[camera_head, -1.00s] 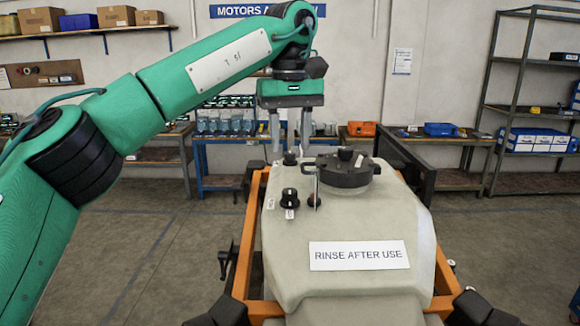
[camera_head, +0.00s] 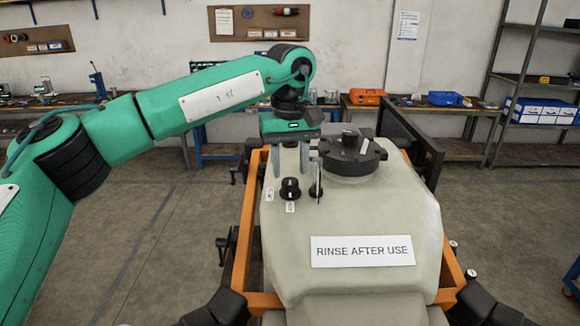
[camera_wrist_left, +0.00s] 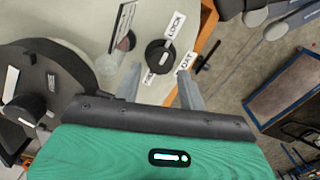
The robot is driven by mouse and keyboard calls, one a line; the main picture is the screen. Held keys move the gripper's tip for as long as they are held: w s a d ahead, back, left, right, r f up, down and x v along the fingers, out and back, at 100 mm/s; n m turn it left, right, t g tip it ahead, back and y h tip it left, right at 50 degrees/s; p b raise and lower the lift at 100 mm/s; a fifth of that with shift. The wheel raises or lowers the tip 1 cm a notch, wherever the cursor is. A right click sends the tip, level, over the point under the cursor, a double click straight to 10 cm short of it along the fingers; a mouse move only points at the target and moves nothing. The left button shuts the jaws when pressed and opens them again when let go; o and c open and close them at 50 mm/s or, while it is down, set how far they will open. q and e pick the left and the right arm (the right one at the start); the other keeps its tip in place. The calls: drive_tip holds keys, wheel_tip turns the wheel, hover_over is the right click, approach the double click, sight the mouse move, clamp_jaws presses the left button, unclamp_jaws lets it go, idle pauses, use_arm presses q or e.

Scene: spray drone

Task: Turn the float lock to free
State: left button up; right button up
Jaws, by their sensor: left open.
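The float lock is a round black knob (camera_head: 290,189) on the pale tank top, left of the big black lid. In the left wrist view the knob (camera_wrist_left: 157,57) has a LOCK label (camera_wrist_left: 174,25) on one side, a FREE label (camera_wrist_left: 149,78) on the other and a partly hidden FLOAT label (camera_wrist_left: 185,64) beside it. A white mark on the knob appears to face LOCK. My left gripper (camera_head: 290,171) is open and empty, pointing down just above and behind the knob. In the wrist view its fingers stand on either side of the knob's near edge, apart from it. My right gripper is not in view.
The black lid (camera_head: 350,155) stands close right of my left gripper. A small dark fitting with a thin upright plate (camera_head: 317,188) sits right beside the knob. The tank (camera_head: 350,215) is in an orange frame (camera_head: 243,240). Workbenches and shelves line the back wall.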

sight(290, 181)
use_arm(q)
drive_tip(key=shift+s+f+p, duration=0.25)
drive_tip(key=shift+f+p, duration=0.15)
drive_tip(key=shift+f, duration=1.15)
drive_tip(key=c, duration=0.7)
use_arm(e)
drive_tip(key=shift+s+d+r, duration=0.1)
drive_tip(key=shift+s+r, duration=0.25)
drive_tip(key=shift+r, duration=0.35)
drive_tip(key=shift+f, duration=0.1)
